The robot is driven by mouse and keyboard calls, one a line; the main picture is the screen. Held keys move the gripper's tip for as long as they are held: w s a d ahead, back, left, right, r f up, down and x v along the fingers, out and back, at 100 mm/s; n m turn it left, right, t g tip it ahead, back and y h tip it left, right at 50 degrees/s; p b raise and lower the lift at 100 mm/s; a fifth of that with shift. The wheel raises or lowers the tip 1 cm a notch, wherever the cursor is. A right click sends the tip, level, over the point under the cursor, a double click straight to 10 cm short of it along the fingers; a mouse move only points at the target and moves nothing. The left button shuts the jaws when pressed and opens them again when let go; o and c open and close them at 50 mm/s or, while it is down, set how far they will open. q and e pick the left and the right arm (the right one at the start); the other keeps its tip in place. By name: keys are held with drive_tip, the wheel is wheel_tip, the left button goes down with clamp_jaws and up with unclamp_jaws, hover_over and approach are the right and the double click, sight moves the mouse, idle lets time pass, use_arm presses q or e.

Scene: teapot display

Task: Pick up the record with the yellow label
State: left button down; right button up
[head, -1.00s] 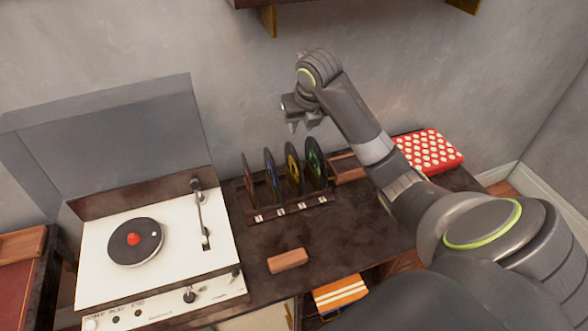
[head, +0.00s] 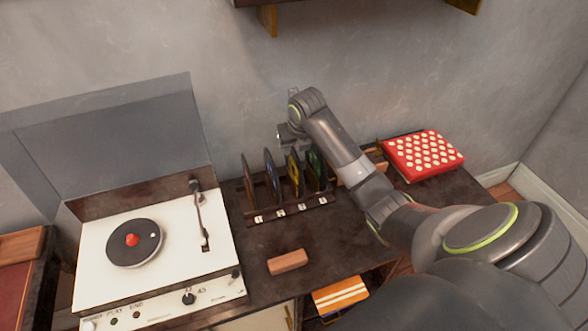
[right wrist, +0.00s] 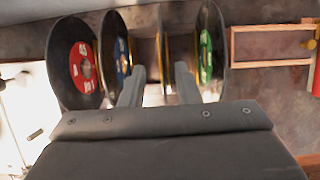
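The record with the yellow label (head: 293,174) stands upright in a dark slotted rack, third from the left. In the right wrist view this record (right wrist: 163,45) shows almost edge-on. My right gripper (right wrist: 160,69) is open from above, with its fingertips on either side of that record and gaps visible between. In the head view, the right gripper (head: 292,146) is at the top of the rack, partly hidden by its own wrist. My left gripper is not in view.
The green-label record (right wrist: 206,55) is close beside the right finger, the blue-label record (right wrist: 117,55) beside the left. A red-label record (right wrist: 82,67) stands further left. A turntable (head: 90,277), wooden block (head: 288,261) and red dotted box (head: 424,154) share the dark table.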

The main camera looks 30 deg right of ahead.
sight(295, 151)
drive_tip(key=shift+p+x, duration=0.55)
drive_tip(key=shift+x, duration=1.85)
drive_tip(key=shift+s+d, duration=0.1)
drive_tip(key=shift+s, duration=0.05)
clamp_jaws()
